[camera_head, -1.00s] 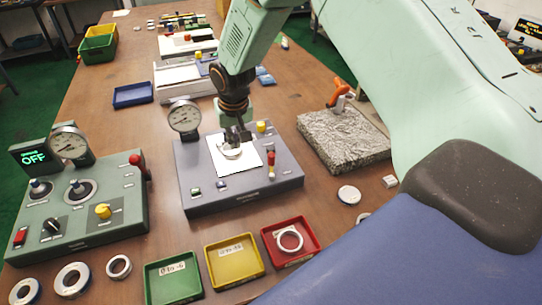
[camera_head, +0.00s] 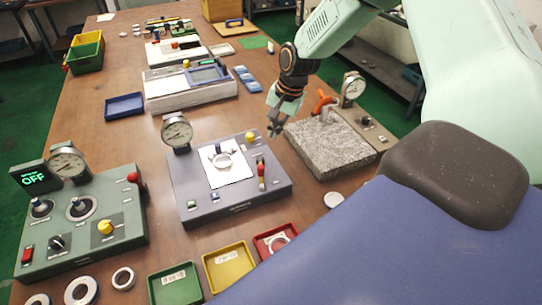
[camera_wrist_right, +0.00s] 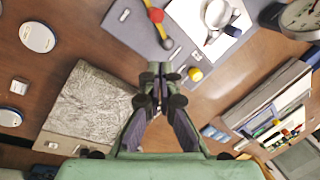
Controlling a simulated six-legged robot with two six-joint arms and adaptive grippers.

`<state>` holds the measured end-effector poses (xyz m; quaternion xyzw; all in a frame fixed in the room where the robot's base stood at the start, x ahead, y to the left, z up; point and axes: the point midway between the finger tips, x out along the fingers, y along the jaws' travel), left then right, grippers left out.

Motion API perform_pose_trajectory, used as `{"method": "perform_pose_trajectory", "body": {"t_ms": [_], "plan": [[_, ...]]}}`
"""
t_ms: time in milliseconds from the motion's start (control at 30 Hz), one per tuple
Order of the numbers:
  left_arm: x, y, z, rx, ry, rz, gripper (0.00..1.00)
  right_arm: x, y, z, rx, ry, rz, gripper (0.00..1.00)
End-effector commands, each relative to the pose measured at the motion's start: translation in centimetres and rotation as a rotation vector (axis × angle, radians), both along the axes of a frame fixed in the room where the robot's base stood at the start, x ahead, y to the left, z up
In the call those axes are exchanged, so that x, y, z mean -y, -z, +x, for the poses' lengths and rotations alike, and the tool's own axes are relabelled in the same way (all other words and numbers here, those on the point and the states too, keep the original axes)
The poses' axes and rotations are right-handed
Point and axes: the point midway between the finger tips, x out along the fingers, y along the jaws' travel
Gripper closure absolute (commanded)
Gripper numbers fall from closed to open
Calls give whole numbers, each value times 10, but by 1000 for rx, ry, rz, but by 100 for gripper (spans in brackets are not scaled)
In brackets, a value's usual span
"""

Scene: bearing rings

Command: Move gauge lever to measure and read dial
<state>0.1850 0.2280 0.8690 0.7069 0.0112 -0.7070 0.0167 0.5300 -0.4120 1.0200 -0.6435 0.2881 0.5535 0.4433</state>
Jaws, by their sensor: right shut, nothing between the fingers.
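The grey gauge box (camera_head: 215,204) stands mid-table with a round dial (camera_head: 177,132) at its back left corner. The dial's reading is too small to make out. A metal ring (camera_head: 223,162) lies on the box's white plate (camera_head: 238,174). A red lever (camera_head: 261,169) stands at the plate's right; a yellow knob (camera_head: 250,137) is behind it. The wrist view shows the lever (camera_wrist_right: 156,15), the knob (camera_wrist_right: 195,74) and the ring (camera_wrist_right: 217,14). My right gripper (camera_head: 274,131) is shut and empty, above the gap between box and granite block. My left gripper is not in view.
A granite block (camera_head: 325,148) with an orange handle and second dial (camera_head: 353,87) stands right. A green control box (camera_head: 110,205) showing "OFF" is left. Green (camera_head: 175,284), yellow (camera_head: 228,267) and red (camera_head: 272,242) trays and loose rings lie in front.

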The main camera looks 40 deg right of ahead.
Motion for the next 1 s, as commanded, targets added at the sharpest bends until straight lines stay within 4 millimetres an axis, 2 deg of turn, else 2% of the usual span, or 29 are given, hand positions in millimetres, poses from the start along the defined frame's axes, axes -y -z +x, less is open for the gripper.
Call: {"method": "perform_pose_trajectory", "body": {"t_ms": [33, 300, 600, 800, 1000], "plan": [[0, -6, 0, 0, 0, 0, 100, 6, -3, -6, -13, 77, 32, 100], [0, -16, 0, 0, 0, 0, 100, 24, 0, -32, -100, 456, 160, 100], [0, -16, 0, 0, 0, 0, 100, 28, 6, -48, -199, 814, 235, 100], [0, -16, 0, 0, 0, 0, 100, 28, 7, -51, -237, 974, 255, 100], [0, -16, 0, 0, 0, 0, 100, 28, 7, -51, -248, 1034, 264, 100]]}}
